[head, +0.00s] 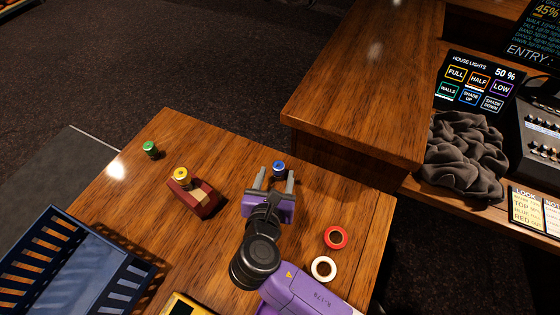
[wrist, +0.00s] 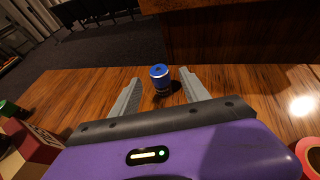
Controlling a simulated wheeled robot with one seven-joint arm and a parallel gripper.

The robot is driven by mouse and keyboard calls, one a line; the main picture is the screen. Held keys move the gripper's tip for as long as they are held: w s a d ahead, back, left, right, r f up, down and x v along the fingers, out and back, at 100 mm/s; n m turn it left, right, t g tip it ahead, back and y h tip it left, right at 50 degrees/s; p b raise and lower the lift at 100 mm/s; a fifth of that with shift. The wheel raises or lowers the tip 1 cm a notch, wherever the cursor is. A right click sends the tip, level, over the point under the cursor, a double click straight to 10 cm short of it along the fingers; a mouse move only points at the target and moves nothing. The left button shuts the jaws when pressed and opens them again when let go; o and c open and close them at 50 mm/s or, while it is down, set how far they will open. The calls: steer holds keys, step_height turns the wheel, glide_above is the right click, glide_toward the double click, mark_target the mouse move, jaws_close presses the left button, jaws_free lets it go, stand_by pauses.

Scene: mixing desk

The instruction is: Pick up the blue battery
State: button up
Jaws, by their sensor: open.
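The blue battery (head: 279,168) stands upright on the wooden table near its far edge; it also shows in the wrist view (wrist: 160,78). My gripper (head: 275,178) is open, with its two grey fingers pointing at the battery. In the wrist view the battery shows between and slightly beyond the fingertips (wrist: 158,76). I cannot tell whether either finger touches it.
A yellow-topped battery (head: 181,175) is at a dark red block (head: 198,198) left of my gripper. A green battery (head: 150,149) stands farther left. Red (head: 336,237) and white (head: 323,268) rings lie right. A blue crate (head: 130,283) stands front left. A raised wooden counter (head: 350,100) is behind right.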

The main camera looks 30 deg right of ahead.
mark_target(279, 161)
steer(key=x, duration=0.6)
steer(key=shift+w+d+r+p, duration=0.1)
steer(key=shift+w+r+p, duration=0.2)
steer(key=shift+r, duration=0.1)
steer(key=shift+w+d+f, duration=0.25)
steer(key=shift+w+d, duration=0.05)
steer(key=shift+w, duration=0.05)
jaws_close()
